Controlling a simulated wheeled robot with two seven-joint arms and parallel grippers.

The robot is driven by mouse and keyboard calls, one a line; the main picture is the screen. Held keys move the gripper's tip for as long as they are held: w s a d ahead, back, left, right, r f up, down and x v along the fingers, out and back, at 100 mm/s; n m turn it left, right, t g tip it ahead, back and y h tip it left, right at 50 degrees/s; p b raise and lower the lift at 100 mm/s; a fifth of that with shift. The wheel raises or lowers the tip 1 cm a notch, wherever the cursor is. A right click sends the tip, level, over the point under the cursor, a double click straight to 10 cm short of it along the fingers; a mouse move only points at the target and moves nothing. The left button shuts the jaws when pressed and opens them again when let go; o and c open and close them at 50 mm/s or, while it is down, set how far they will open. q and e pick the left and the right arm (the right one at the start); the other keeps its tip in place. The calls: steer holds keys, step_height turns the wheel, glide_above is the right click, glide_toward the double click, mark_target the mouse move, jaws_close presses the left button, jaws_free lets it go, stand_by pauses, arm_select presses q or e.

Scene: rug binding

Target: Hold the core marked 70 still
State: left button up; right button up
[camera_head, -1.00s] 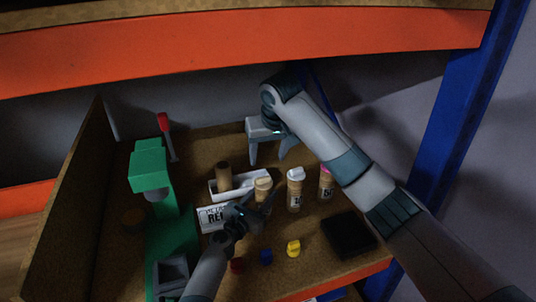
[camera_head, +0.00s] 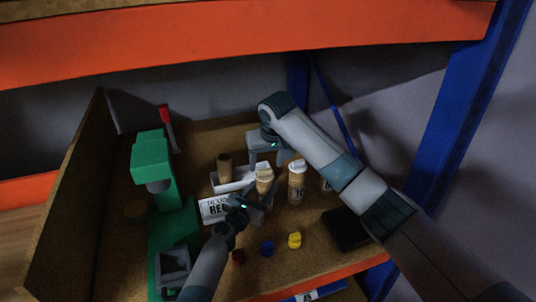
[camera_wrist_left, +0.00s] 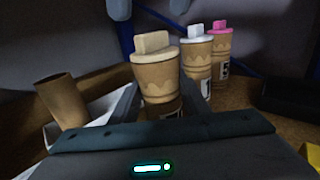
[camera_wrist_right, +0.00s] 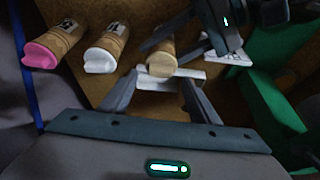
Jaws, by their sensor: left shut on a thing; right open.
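A brown cardboard core with a tan cap (camera_head: 264,180) stands upright; its number is not readable. My left gripper (camera_head: 262,197) is shut on its body. The left wrist view shows this core (camera_wrist_left: 156,75) between the fingers. My right gripper (camera_head: 270,160) is open behind and above it. In the right wrist view, the tan-capped core (camera_wrist_right: 160,62) lies just beyond the right fingertips, with the white tray between them. A white-capped core (camera_head: 297,180) stands to the right. A pink-capped core (camera_wrist_left: 221,45) is beyond that, mostly hidden by my right arm in the head view.
A white tray (camera_head: 246,186) holds a bare tube (camera_head: 225,167). A lettered white card (camera_head: 213,208) stands in front. A green machine (camera_head: 152,165) with a red handle is left. Small red, blue (camera_head: 267,248) and yellow (camera_head: 294,240) pieces and a black block (camera_head: 345,229) lie in front.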

mark_target(265, 169)
steer(key=shift+x, duration=1.8)
steer(key=c, duration=1.1)
steer(key=shift+c, duration=0.4)
steer(key=shift+r, duration=0.15)
step_height(265, 169, up, 8)
steer(key=shift+r, duration=0.2)
stand_by(0.5)
